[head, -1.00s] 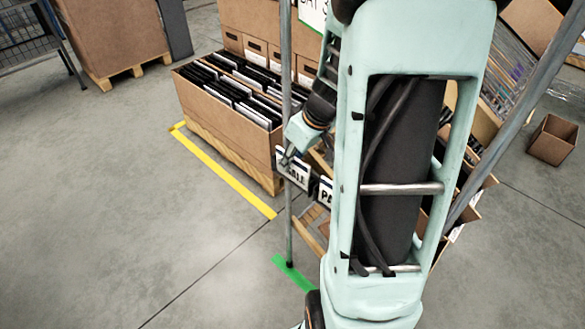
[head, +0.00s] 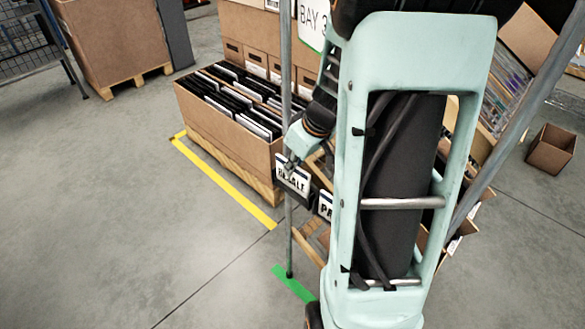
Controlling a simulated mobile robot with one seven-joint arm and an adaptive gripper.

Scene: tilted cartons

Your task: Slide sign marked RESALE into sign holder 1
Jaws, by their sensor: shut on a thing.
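The white sign (head: 293,181) with black lettering, read as RESALE, stands upright in the head view, left of my arm. My gripper (head: 289,165) is at its upper left and shut on it. A dark holder edge shows around the sign's lower part; I cannot tell how deep the sign sits or which number the holder bears. A second sign (head: 325,206), starting with P, is just to the right in a dark holder, partly hidden behind my arm.
A large carton (head: 225,122) full of dark and white folders stands on a pallet behind. A thin grey post (head: 289,230) rises close to the sign. Yellow tape (head: 225,185) and green tape (head: 294,285) mark the floor. Open floor lies to the left.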

